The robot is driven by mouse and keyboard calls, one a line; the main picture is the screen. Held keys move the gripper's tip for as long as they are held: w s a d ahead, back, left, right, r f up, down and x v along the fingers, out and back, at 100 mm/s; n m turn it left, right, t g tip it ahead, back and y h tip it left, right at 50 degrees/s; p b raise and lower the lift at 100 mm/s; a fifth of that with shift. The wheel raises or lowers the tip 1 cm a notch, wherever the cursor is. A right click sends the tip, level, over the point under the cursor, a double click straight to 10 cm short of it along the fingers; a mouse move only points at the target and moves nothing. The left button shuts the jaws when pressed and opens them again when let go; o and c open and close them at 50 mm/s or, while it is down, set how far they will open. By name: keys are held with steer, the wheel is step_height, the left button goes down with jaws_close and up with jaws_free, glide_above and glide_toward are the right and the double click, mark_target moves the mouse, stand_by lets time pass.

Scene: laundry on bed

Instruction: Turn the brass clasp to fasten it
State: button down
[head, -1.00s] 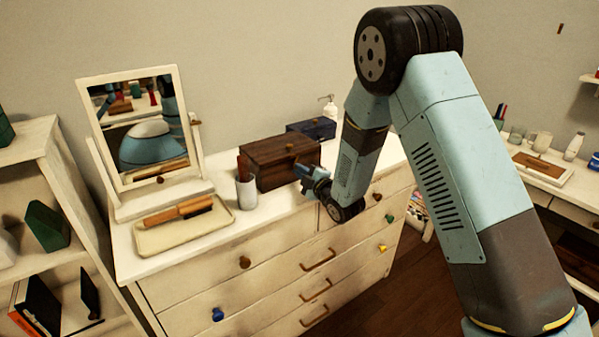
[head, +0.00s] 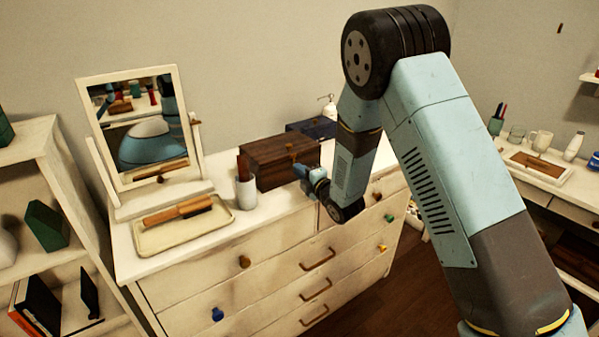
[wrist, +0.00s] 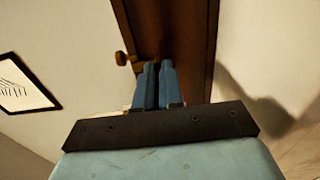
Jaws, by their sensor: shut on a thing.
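A dark brown wooden box (head: 280,162) sits on the white dresser top. A small brass knob (head: 290,148) shows at its upper front edge, and this knob (wrist: 121,58) also shows left of the fingers in the wrist view. My gripper (head: 299,170) is at the box's front face. In the wrist view my gripper (wrist: 157,64) has its two blue fingers close together, tips against the box (wrist: 190,35).
A tray (head: 160,238) with brushes and a tilting mirror (head: 112,172) are further left.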

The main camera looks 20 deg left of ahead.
steer(key=shift+s+f, duration=0.2)
steer(key=shift+f, duration=0.05)
steer(key=c, duration=1.5)
jaws_free()
steer(key=shift+c, duration=0.2)
steer(key=shift+o, duration=1.4)
steer(key=shift+w+r, duration=0.1)
steer(key=v, duration=1.3)
steer(key=shift+s+d, duration=0.2)
steer(key=shift+d, duration=0.1)
